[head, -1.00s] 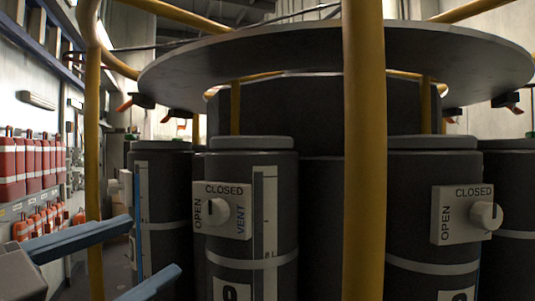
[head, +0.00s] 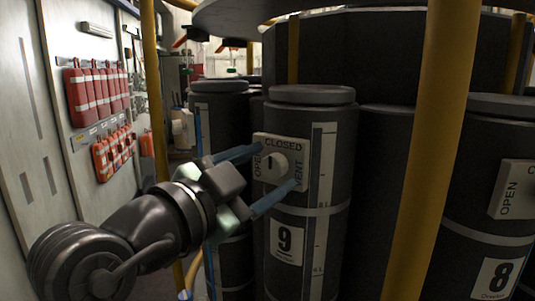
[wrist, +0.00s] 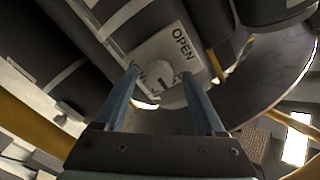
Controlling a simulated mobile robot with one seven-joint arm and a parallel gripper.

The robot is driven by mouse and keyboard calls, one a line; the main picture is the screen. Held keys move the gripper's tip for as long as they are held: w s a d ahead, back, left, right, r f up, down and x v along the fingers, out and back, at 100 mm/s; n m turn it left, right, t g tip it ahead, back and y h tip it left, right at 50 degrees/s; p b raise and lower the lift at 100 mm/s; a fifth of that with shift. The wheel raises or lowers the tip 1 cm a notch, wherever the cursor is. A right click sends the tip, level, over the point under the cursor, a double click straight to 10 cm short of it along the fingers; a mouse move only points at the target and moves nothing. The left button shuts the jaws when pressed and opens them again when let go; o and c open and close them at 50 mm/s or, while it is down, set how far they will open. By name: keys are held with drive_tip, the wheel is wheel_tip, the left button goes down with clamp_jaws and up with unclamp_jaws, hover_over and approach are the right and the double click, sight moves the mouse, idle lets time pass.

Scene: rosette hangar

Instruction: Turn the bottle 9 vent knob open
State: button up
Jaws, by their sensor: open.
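Bottle 9 (head: 332,215) is a dark upright cylinder with a black "9" label, in the middle of the head view. Its vent knob (head: 270,166) is a white round knob on a white plate (head: 300,180) marked OPEN, CLOSED and VENT. The knob's dark mark looks roughly upright, toward CLOSED. My gripper (head: 257,181) is open, its two blue fingers reaching toward the plate, one above and one below the knob. In the wrist view the knob (wrist: 157,72) shows between and beyond the fingertips (wrist: 160,85). I cannot tell whether a finger touches the plate.
Yellow posts (head: 434,150) stand in front of the bottles, one right of bottle 9. Bottle 8 (head: 465,215) with its own plate is at the right. Red containers (head: 97,92) hang on the left wall. A round dark disc (head: 300,15) overhangs the bottles.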

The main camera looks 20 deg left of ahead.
drive_tip(key=shift+w+d, duration=0.1)
drive_tip(key=shift+w, duration=0.25)
clamp_jaws()
